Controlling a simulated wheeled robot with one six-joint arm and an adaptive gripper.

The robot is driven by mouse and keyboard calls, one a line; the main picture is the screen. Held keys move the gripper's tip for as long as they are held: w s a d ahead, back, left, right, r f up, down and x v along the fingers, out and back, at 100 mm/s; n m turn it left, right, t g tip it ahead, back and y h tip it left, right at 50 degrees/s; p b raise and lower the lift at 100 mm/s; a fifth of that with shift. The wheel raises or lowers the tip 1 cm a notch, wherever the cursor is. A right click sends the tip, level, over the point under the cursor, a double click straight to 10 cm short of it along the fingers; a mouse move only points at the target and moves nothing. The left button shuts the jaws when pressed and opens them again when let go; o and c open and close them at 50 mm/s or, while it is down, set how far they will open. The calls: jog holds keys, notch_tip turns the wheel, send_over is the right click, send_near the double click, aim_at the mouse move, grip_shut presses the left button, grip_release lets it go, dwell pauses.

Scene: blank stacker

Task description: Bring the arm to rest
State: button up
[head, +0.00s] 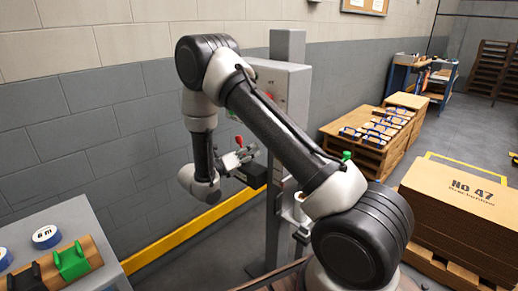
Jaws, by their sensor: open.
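My arm rises from the lower right of the head view, bends at the upper left and hangs down to its wrist. My gripper (246,154) is at the end of the wrist, small in the picture, and points to the right. Its jaws are open and I see nothing held in them. It shows in front of the grey machine column, and I cannot tell how far it is from it.
A grey machine (287,85) stands behind my arm. A grey bench (97,240) with tape rolls and a green clamp (71,262) is at the lower left. Stacked cardboard (460,205) and wooden crates (354,150) stand to the right. A yellow rail (200,222) runs along the wall.

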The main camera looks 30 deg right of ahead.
jog(key=shift+v, duration=1.15)
